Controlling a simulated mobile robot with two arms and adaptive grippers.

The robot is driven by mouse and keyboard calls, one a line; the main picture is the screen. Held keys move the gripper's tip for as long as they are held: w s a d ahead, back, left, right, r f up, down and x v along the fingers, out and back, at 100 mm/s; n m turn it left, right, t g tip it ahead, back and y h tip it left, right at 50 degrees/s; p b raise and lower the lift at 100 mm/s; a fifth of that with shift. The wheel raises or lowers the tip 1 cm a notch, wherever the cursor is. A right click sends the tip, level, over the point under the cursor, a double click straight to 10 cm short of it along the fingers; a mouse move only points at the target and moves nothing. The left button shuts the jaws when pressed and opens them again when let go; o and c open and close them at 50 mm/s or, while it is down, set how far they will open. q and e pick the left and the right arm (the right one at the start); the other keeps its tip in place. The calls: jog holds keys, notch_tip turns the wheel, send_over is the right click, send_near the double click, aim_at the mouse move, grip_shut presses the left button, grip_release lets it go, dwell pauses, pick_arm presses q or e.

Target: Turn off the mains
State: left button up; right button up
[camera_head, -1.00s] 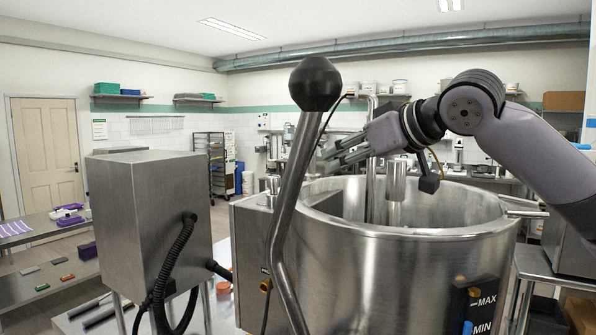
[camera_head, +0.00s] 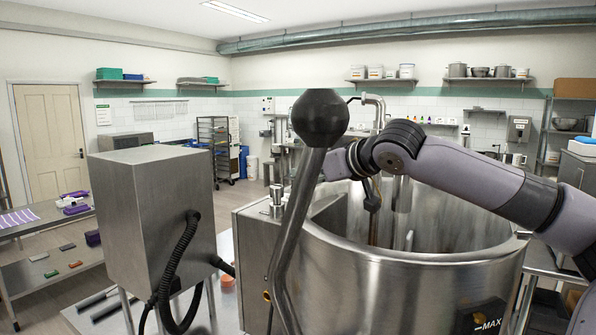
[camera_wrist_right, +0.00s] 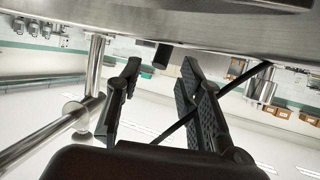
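A steel box (camera_head: 155,215) with a black coiled cable (camera_head: 178,270) stands at the left in the head view. No mains switch can be made out; the box's far sides are hidden. My right arm reaches in from the right over the large steel kettle (camera_head: 400,285). A small dark block (camera_wrist_right: 163,55) shows beyond the fingertips. My left gripper is not in view.
A lever with a black ball knob (camera_head: 320,117) rises in front of the kettle, near my right gripper. A vertical steel pipe (camera_head: 374,210) stands in the kettle. A steel pipe (camera_wrist_right: 96,65) also shows left of the fingers in the wrist view. Low tables (camera_head: 50,270) stand at the left.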

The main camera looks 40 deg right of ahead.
jog(key=shift+w+f, duration=0.1)
jog(key=shift+w, duration=0.35)
jog(key=p+x, duration=0.1)
jog(key=x, duration=0.2)
jog(key=shift+w+d+f+p, duration=0.1)
jog(key=shift+w+p, duration=0.05)
jog(key=shift+p, duration=0.2)
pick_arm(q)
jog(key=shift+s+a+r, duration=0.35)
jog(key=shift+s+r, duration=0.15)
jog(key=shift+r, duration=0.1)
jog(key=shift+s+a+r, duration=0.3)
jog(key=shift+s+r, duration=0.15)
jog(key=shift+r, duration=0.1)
pick_arm(e)
jog(key=shift+w+f, duration=0.2)
jog(key=shift+w, duration=0.25)
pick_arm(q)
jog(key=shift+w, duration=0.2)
pick_arm(e)
jog(key=shift+c, duration=0.2)
jog(key=shift+c, duration=0.6)
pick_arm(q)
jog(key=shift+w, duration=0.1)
pick_arm(e)
grip_shut()
